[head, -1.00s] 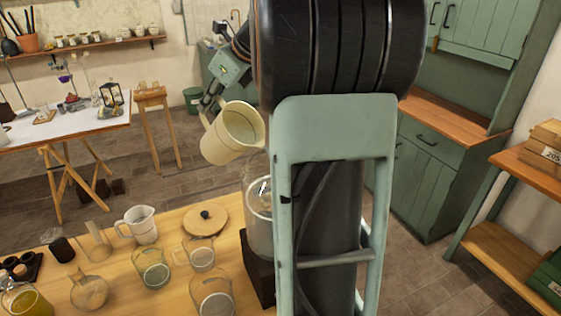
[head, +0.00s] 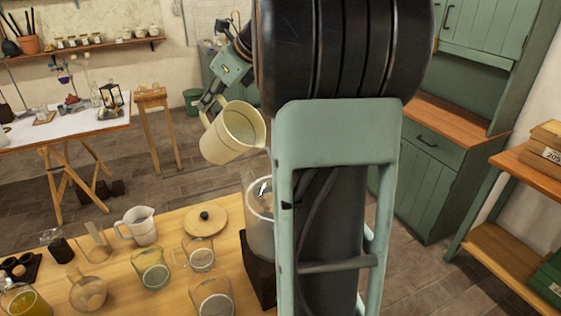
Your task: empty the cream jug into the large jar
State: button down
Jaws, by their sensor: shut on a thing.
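The cream jug (head: 224,140) is held in the air, tilted with its mouth toward the right, above the left side of the large jar. My gripper (head: 208,112) is shut on the jug's handle side, at its left. The large clear jar (head: 259,232) stands on a dark block at the right end of the wooden table. My own arm column hides the jar's right part. I cannot tell whether liquid is running from the jug or how much is in it.
A round wooden lid (head: 205,222) lies left of the jar. A white jug (head: 138,224), a glass beaker (head: 152,270), a flask (head: 88,290) and other glassware crowd the wooden table. A white-topped table (head: 70,130) stands behind at left.

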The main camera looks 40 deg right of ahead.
aim_at(226, 102)
jog(key=shift+s+d+r+t+y+b, duration=0.2)
jog(key=shift+s+r+t+b, duration=0.15)
jog(key=shift+s+r+b, duration=0.25)
jog(key=shift+s+d+r+t+y+b, duration=0.1)
jog(key=shift+s+d+r+t+b, duration=0.1)
jog(key=shift+s+r+t+b, duration=0.45)
dwell(2.5)
jog(key=shift+s+d+r+t+y+b, duration=0.15)
jog(key=shift+s+d+r+t+b, duration=0.15)
jog(key=shift+s+r+b, duration=0.4)
jog(key=shift+s+d+r+t+y+b, duration=0.15)
jog(key=shift+s+d+t+b, duration=0.25)
jog(key=shift+b, duration=0.5)
dwell(2.6)
